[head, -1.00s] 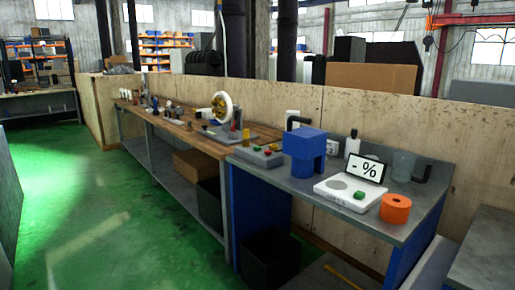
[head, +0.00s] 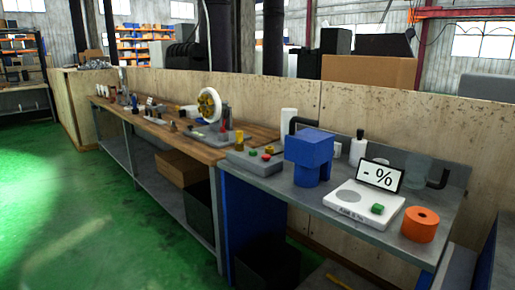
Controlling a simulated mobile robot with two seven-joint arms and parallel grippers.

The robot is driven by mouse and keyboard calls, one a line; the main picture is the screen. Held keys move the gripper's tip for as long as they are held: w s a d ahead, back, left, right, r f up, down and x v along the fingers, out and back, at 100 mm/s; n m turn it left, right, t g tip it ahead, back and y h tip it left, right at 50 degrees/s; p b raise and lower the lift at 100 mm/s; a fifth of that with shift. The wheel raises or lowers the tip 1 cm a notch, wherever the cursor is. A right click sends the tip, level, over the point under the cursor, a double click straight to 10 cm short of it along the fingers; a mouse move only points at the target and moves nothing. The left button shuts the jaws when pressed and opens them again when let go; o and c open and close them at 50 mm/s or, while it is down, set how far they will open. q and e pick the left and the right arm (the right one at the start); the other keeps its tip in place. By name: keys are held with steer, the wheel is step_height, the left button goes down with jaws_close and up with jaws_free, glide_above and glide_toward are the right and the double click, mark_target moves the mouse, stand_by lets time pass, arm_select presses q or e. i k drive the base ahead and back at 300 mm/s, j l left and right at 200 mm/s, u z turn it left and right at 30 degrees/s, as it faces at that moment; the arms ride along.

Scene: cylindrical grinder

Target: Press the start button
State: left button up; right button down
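A grey control box (head: 241,162) lies on the grey bench top, left of a blue block-shaped machine (head: 309,147). It carries a green button (head: 253,152) and a red button (head: 267,157), both small in the picture. A white flat device (head: 345,211) on the same bench has another green button (head: 377,209) and a tilted display (head: 380,175) reading "- %". I cannot tell from any label which green button is the start button. Neither of my grippers shows in the head view.
An orange cylinder (head: 420,223) stands at the bench's right front. A wooden bench (head: 170,131) with a white-rimmed wheel (head: 210,104) continues to the left. A plywood wall (head: 270,98) runs behind the benches. Green floor (head: 120,235) in front is clear at left.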

mark_target(253, 152)
steer(key=i+j+z, duration=0.1)
steer(key=i+j, duration=0.2)
steer(key=i+j+z, duration=0.15)
steer(key=i+j, duration=0.15)
steer(key=i+j+z, duration=0.1)
steer(key=i+j, duration=0.15)
steer(key=i+j+z, duration=0.1)
steer(key=i+j, duration=0.15)
steer(key=j, duration=0.15)
steer(key=i+j+z, duration=0.15)
steer(key=j, duration=0.25)
steer(key=i+j+z, duration=0.1)
steer(key=i+j, duration=0.25)
steer(key=i+j+z, duration=0.1)
steer(key=j, duration=0.35)
steer(key=i+j+z, duration=0.15)
steer(key=i+j, duration=0.15)
steer(key=j, duration=0.15)
